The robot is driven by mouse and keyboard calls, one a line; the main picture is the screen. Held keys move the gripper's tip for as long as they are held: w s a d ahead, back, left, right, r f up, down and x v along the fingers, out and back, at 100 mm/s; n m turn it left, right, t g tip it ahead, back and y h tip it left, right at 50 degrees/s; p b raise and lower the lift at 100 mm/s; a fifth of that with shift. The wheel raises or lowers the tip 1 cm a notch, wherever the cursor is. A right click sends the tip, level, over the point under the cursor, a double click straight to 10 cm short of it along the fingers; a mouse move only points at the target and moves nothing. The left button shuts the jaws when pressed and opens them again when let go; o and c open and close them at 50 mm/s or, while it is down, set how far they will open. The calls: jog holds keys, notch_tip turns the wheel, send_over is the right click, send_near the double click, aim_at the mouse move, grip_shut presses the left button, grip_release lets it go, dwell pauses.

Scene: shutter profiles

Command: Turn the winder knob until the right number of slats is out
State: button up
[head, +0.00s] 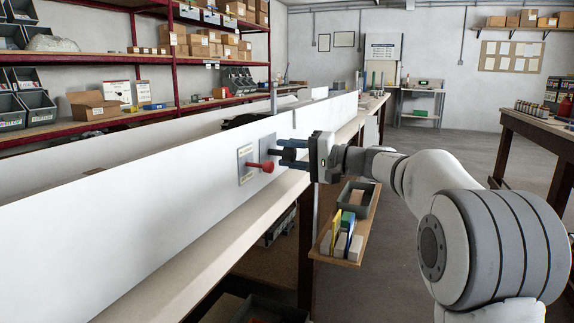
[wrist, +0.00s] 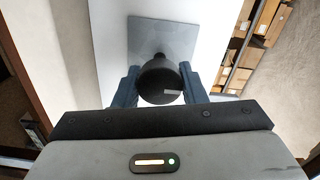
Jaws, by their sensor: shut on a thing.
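In the head view my gripper (head: 285,154) reaches the panel from the right, and the knob is partly hidden between the fingers. No slats can be made out in either view.
A small wooden shelf (head: 325,252) with a grey bin (head: 356,208) and coloured items hangs below the bench edge. Red-framed shelves (head: 175,60) with boxes stand behind the panel. A wooden table (head: 535,135) is at the right. Open floor (head: 445,140) lies between.

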aim_at(296, 153)
jog(key=shift+d, duration=0.1)
dwell(0.3)
jog(key=o, duration=1)
jog(key=p+v, duration=0.1)
jog(key=v, duration=0.5)
jog(key=shift+d, duration=0.35)
jog(key=shift+s+d+p, duration=0.3)
jog(key=shift+d, duration=0.2)
